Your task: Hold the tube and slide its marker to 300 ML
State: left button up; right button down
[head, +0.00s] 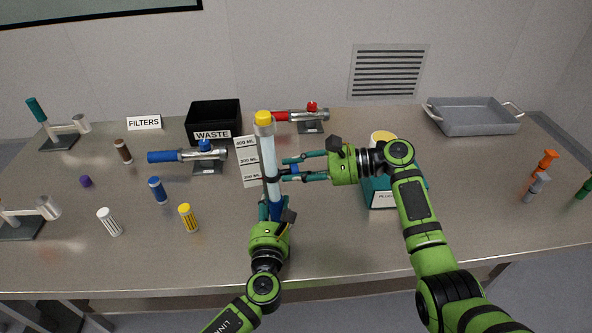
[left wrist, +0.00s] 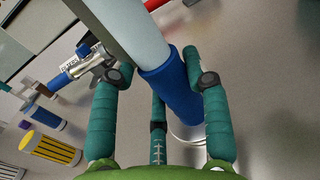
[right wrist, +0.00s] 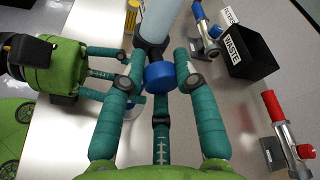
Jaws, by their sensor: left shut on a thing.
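The tube (head: 268,155) stands nearly upright, pale with a yellow cap (head: 263,118) and a blue lower end (left wrist: 185,85). My left gripper (head: 275,212) is shut on that lower end. The marker is a dark band around the tube with a blue knob (right wrist: 160,76); the knob also shows in the head view (head: 295,169). My right gripper (head: 285,170) has its fingers on either side of the knob, apart, with small gaps visible in the right wrist view. The volume labels (head: 248,160) stand behind the tube. In the head view the band appears near the 200 ML label.
A black waste bin (head: 213,118) and a blue-handled valve (head: 190,155) stand left of the tube. A red-handled valve (head: 300,115) is behind it. A teal box (head: 380,190) sits behind my right arm. A grey tray (head: 473,118) stands back right.

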aim_at(296, 165)
pick_arm(q)
jog(key=shift+f, duration=0.2)
pick_arm(e)
jog(key=shift+r, duration=2.25)
jog(key=c, duration=0.9)
grip_release()
jog(key=shift+c, duration=0.2)
jog(key=v, duration=1.2)
jog(key=shift+s, duration=0.1)
